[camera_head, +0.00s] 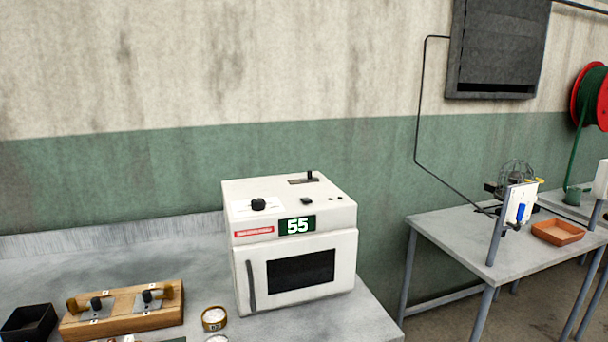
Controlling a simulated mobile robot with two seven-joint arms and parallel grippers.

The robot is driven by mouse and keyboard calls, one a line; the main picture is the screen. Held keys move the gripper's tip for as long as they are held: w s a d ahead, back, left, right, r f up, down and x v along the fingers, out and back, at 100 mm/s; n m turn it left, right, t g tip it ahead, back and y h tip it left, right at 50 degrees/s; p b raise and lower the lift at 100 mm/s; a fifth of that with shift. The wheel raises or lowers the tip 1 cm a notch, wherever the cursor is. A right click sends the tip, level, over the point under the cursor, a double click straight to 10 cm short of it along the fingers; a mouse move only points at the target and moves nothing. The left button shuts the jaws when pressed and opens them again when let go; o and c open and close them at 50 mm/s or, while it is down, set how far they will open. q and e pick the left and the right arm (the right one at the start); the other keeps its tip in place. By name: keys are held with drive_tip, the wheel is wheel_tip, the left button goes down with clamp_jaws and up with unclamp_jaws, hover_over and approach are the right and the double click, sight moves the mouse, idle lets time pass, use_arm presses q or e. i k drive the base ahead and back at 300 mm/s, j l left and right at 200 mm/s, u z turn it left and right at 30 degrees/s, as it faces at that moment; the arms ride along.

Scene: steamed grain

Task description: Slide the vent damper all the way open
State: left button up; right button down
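The tab stands toward the right part of the slot; I cannot tell which end is open. A black knob (258,204) sits on the top near the front left. Neither of my grippers is in view.
A wooden block (125,312) with metal fittings, a black tray (30,322) and a small round tin (214,318) are on the bench (200,270) left of the box. A second table (480,235) at right holds a wire-caged device and an orange tray (558,232).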

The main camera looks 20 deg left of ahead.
sight(310, 177)
drive_tip(key=i+l+u, duration=0.1)
drive_tip(key=u, duration=0.35)
drive_tip(key=i+l+u, duration=0.1)
drive_tip(key=l+u, duration=0.15)
drive_tip(key=u, duration=0.2)
drive_tip(key=i+l+u, duration=0.1)
drive_tip(key=l+u, duration=0.15)
drive_tip(key=l, duration=0.15)
drive_tip(key=l+u, duration=0.2)
drive_tip(key=l, duration=0.25)
drive_tip(key=i+l+u, duration=0.1)
drive_tip(key=l, duration=0.8)
drive_tip(key=i+l+u, duration=0.1)
drive_tip(key=l, duration=0.85)
